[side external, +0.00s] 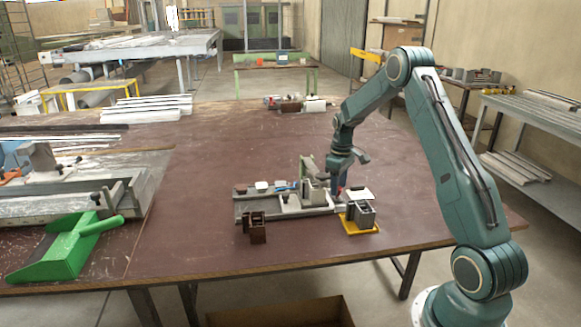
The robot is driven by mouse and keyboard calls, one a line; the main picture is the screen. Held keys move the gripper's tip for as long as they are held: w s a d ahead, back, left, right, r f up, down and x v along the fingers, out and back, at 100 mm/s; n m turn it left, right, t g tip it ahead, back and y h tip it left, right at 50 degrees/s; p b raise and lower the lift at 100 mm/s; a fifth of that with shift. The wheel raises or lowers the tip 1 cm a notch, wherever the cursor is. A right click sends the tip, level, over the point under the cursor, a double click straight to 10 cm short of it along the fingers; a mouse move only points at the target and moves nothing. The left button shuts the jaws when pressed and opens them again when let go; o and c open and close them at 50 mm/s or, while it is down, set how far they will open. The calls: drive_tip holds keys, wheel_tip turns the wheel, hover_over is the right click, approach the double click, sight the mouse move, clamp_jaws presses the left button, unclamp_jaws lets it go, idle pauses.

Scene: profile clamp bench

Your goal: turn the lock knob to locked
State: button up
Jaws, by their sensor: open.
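The clamp fixture (288,211) is a grey bench unit in the middle of the brown table, with upright blocks and a green upright part (306,166) at its back. My gripper (341,184) is open, pointing down at the right end of the fixture, close to its blocks. A small red and blue part shows right at the fingers; I cannot tell whether they touch it. The lock knob cannot be made out for certain at this size, so its setting cannot be read.
A green dustpan (62,250) lies at the left. The table front is mostly clear.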

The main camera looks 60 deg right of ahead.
clamp_jaws()
drive_tip(key=shift+m, duration=0.4)
drive_tip(key=m, duration=1.2)
drive_tip(key=shift+m, duration=0.3)
drive_tip(key=m, duration=0.4)
drive_tip(key=shift+m, duration=0.3)
